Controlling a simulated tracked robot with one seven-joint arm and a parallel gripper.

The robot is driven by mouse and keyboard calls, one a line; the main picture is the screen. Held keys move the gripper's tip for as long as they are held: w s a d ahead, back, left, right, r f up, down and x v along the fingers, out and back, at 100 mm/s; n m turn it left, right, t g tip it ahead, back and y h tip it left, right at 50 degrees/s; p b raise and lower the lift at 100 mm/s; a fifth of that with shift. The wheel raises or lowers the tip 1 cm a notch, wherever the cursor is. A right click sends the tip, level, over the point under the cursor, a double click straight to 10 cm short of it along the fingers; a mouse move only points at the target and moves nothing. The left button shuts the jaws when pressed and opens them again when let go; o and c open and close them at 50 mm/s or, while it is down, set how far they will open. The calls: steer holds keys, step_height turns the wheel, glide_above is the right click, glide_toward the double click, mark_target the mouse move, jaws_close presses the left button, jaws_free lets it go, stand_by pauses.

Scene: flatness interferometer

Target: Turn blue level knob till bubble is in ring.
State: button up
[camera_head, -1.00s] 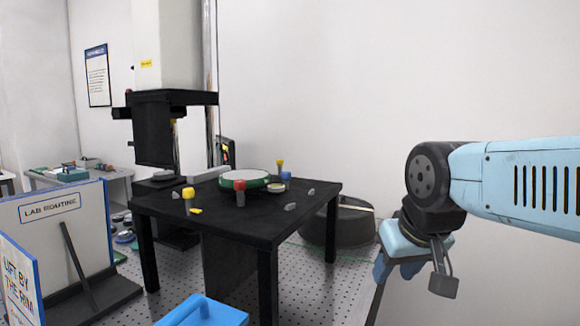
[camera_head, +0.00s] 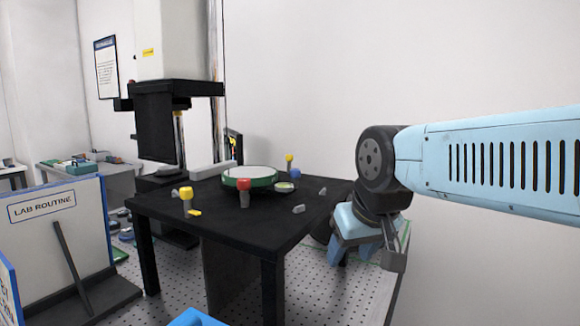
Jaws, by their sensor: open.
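The blue level knob (camera_head: 295,174) is a small blue piece at the back right of the black table (camera_head: 240,228). Beside it is a small round pale disc (camera_head: 284,187) that looks like the bubble level; its bubble and ring are too small to make out. My gripper (camera_head: 350,254) hangs down, open and empty, off the table's right side and in front of the knob, apart from it.
A green-rimmed white disc (camera_head: 250,172) sits mid-table, with red (camera_head: 244,184) and yellow (camera_head: 187,193) knobs in front. Another yellow knob (camera_head: 289,158) stands behind the blue one. A black-and-white column (camera_head: 176,50) stands behind left. A LAB ROUTINE board (camera_head: 58,235) is at left.

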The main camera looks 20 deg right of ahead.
steer(key=w+r+n+y, duration=0.1)
steer(key=w+r+n, duration=0.1)
steer(key=w+r, duration=1)
steer(key=n+g, duration=0.2)
steer(key=n, duration=0.1)
glide_toward(295, 170)
steer(key=shift+m+y, duration=0.3)
steer(key=shift+y, duration=0.1)
steer(key=x, duration=0.8)
steer(key=shift+w+d+f, duration=0.25)
steer(key=shift+d+f, duration=0.1)
